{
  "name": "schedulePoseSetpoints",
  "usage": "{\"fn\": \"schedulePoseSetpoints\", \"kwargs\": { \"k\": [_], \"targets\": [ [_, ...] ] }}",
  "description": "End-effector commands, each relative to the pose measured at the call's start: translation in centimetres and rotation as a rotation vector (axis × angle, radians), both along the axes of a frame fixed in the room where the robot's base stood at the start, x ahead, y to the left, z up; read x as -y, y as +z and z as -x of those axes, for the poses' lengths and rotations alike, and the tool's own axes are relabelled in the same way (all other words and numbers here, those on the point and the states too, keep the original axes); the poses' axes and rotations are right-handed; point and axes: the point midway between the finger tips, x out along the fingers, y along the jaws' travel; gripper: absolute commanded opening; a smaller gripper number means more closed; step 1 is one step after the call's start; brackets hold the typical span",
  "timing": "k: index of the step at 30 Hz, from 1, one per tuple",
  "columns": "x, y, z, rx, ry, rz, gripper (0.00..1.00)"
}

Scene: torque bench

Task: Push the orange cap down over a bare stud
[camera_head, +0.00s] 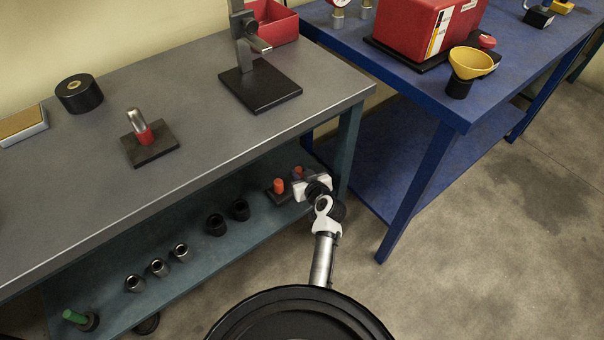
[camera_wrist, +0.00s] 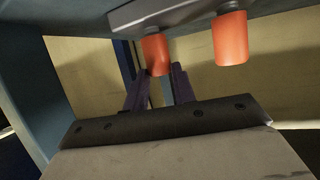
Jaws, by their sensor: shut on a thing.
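Two orange caps show on the lower shelf in the head view, one (camera_head: 278,185) standing clear and one (camera_head: 298,172) by my gripper (camera_head: 305,180). In the wrist view, the shelf side is at the top of the picture. My gripper (camera_wrist: 161,70) is shut on one orange cap (camera_wrist: 157,55). A grey stud shows between that cap and a grey base block (camera_wrist: 165,12), and the cap is lined up with it. How far the cap sits over the stud cannot be told. The other orange cap (camera_wrist: 230,40) is on a neighbouring stud of the same block.
The grey bench top (camera_head: 210,100) hangs over the shelf, and its leg (camera_head: 348,150) is close to my gripper. Black sockets (camera_head: 216,225), several metal sockets (camera_head: 158,267) and a green-handled tool (camera_head: 75,317) stand along the shelf. Blue bench (camera_head: 440,110) at right; open floor in front.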

Motion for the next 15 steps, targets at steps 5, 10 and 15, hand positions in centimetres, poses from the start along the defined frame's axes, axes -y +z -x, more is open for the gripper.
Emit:
{"fn": "schedulePoseSetpoints", "kwargs": {
  "k": [5, 10, 15],
  "targets": [
    [-0.01, -0.40, 0.12, -0.007, 0.001, 0.001, 0.02],
    [-0.01, -0.38, 0.12, -0.007, 0.001, 0.001, 0.38],
    [-0.01, -0.23, 0.07, -0.004, 0.001, 0.000, 0.52]
  ]
}}
